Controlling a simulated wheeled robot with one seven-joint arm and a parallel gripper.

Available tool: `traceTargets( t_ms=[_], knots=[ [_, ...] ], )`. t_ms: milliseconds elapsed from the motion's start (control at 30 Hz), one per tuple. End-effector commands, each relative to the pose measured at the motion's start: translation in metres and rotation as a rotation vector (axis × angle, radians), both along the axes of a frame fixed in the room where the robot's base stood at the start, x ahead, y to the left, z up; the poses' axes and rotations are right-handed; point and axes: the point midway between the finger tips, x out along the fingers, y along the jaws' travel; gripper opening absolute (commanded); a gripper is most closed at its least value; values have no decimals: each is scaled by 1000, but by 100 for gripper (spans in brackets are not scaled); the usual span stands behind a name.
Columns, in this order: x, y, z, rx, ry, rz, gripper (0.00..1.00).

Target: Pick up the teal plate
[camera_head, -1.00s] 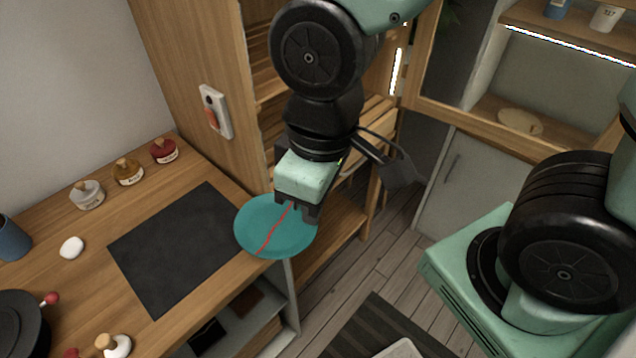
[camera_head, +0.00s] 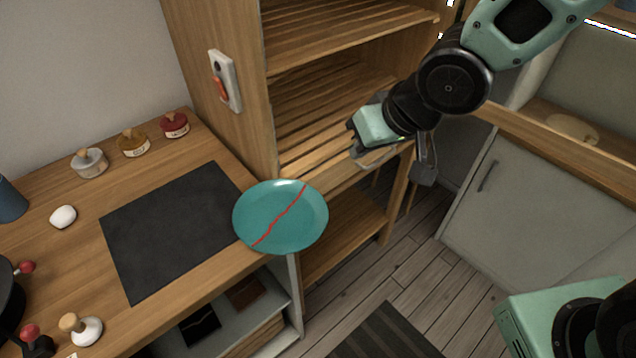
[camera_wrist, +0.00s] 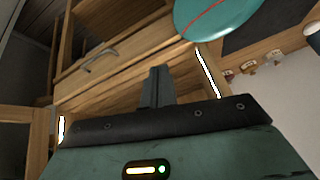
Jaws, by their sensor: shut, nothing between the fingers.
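The teal plate (camera_head: 281,216) has a red line across it. It lies at the right corner of the wooden worktop, beside the dark mat, and its right side reaches past the edge. In the wrist view the plate (camera_wrist: 215,14) shows at the top, cut off by the frame. My gripper (camera_head: 354,142) is above and to the right of the plate, apart from it, in front of the wooden cabinet. In the wrist view its fingers (camera_wrist: 157,86) are together with nothing between them.
A dark mat (camera_head: 172,228) lies on the worktop (camera_head: 87,222). Several small jars stand along the back wall, including a red-lidded one (camera_head: 174,125). The slatted cabinet (camera_head: 335,40) stands behind the plate. The floor (camera_head: 345,292) to the right of the worktop shows free room.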

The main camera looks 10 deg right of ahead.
Motion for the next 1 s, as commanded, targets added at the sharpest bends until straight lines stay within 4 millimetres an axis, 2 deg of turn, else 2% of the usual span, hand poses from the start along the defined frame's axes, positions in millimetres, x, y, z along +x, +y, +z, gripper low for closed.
traceTargets(
  t_ms=[33,167,300,400,500,600,733,867,1000],
  knots=[
    [11,1,-17,41,-11,-17,0],
    [38,6,-43,194,-45,-55,0],
    [66,15,-82,463,-33,-89,0],
    [73,18,-106,695,33,-97,0],
    [71,17,-123,918,143,-94,0],
    [62,10,-133,1106,271,-88,0],
    [51,2,-136,1265,407,-72,0],
    [46,-2,-134,1331,473,-63,0],
    [47,9,-131,1339,484,-58,0]
  ],
)
